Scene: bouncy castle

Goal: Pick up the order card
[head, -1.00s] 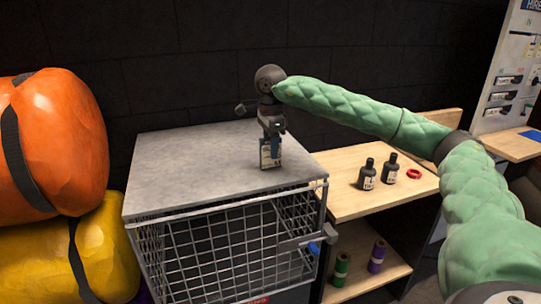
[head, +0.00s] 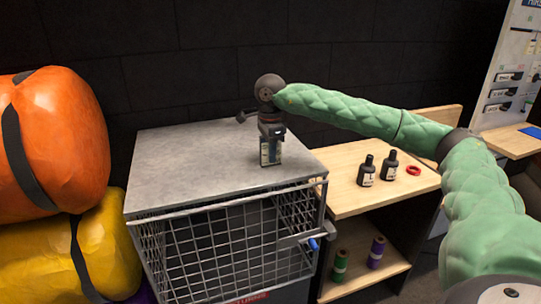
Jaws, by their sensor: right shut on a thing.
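The order card (head: 271,153) is a small upright card with a pale and dark face. It is at the right part of the grey top of a wire cage (head: 185,170). My right gripper (head: 271,136) is above it, pointing down, shut on the card's upper part. The card's lower edge is at or just above the grey top; I cannot tell whether it touches. My left gripper is not in view.
A wooden shelf unit (head: 335,200) stands right of the cage, with two dark bottles (head: 367,171) (head: 390,165) and a red ring (head: 413,170) on top. Green and purple rolls (head: 376,252) stand below. Orange (head: 60,140) and yellow (head: 105,250) bundles are at left.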

